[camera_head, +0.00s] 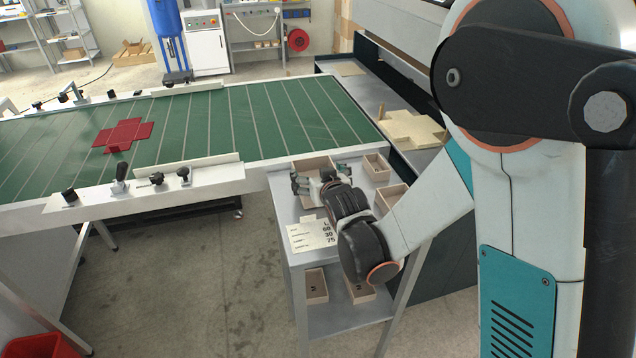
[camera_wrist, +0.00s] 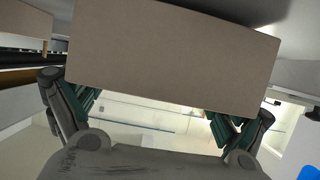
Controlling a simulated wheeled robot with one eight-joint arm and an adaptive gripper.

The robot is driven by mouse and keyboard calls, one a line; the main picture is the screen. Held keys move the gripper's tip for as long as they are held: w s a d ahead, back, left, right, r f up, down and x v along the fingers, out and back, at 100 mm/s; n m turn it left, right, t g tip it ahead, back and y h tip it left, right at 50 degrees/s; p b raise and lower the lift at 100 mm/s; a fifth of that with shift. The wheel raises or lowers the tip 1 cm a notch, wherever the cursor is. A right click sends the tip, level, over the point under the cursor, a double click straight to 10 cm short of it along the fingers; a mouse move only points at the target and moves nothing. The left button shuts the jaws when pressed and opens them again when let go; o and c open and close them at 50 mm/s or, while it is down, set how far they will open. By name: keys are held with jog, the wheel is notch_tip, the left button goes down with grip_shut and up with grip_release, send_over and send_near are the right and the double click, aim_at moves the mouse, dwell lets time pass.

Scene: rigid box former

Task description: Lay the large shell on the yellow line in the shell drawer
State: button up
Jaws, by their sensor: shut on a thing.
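My gripper (camera_head: 318,182) is over the top of the small grey side table, near its far left part. In the wrist view, its two fingers (camera_wrist: 155,112) are on either side of a large plain grey-brown board face (camera_wrist: 172,55), and it is shut on this thing. It looks like a wall of the large shell, which shows in the head view as an open tan box (camera_head: 312,164) just beyond my fingers. My gripper partly hides it there. I cannot tell whether it touches the table top. I cannot make out a shell drawer or a yellow line.
Smaller open boxes (camera_head: 377,167) stand to the right on the side table (camera_head: 283,205). A printed card (camera_head: 310,236) lies at its front. Boxes marked M (camera_head: 316,286) sit on the lower shelf. A green conveyor (camera_head: 215,118) with a red cross-shaped blank (camera_head: 123,134) lies left.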

jog(key=shift+f, duration=0.15)
jog(key=shift+f, duration=0.2)
jog(key=o, duration=0.8)
jog(key=shift+r, duration=0.1)
